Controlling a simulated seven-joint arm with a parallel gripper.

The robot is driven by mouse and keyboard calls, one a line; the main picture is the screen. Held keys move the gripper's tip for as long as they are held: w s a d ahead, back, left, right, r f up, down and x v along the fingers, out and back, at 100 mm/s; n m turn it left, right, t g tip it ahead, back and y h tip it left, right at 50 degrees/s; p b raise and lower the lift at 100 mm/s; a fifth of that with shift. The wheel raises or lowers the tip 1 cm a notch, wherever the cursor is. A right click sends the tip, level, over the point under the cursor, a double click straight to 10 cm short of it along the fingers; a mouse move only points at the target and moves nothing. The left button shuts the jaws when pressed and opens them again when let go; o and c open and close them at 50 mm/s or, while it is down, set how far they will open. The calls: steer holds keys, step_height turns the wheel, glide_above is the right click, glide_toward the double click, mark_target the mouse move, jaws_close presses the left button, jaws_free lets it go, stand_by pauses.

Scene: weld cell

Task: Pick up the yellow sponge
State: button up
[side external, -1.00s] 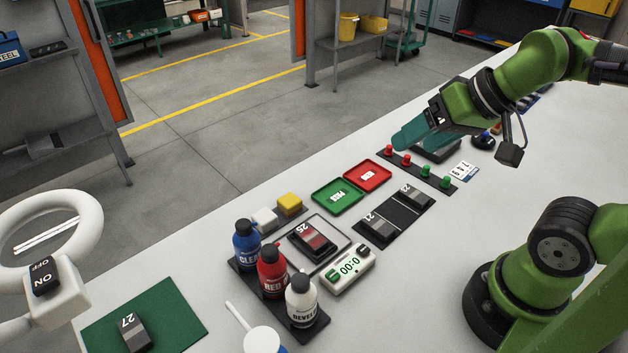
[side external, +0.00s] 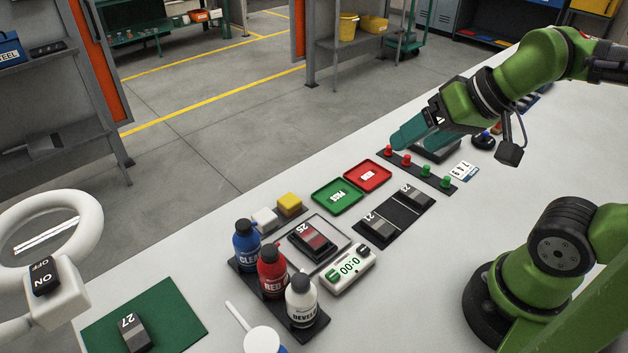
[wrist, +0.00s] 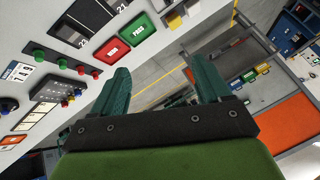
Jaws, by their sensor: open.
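The yellow sponge (side external: 289,203) is a small block on the white table, beside a white block (side external: 264,218) on a dark strip. It also shows in the wrist view (wrist: 174,20) near the top edge. My gripper (side external: 408,137) is open and empty. Its teal fingers hang above the table's far edge, near the red buttons, well to the right of the sponge. In the wrist view my gripper (wrist: 163,88) has its two fingers wide apart, with only floor and shelving between them.
Between my gripper and the sponge lie a red tray (side external: 368,187) and a green tray (side external: 323,204). Blue, red (side external: 272,270) and white bottles stand left and in front of the sponge. A timer (side external: 347,268) and gauge blocks sit nearby.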

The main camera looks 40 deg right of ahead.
steer(key=n+g+h, duration=0.2)
steer(key=n+g, duration=0.2)
steer(key=g, duration=0.3)
glide_above(289, 200)
steer(key=f, duration=1.7)
steer(key=shift+d+f, duration=0.2)
steer(key=shift+f, duration=0.15)
steer(key=shift+a+f, duration=0.15)
steer(key=shift+f, duration=2.9)
steer(key=c, duration=1.1)
steer(key=shift+c, duration=0.2)
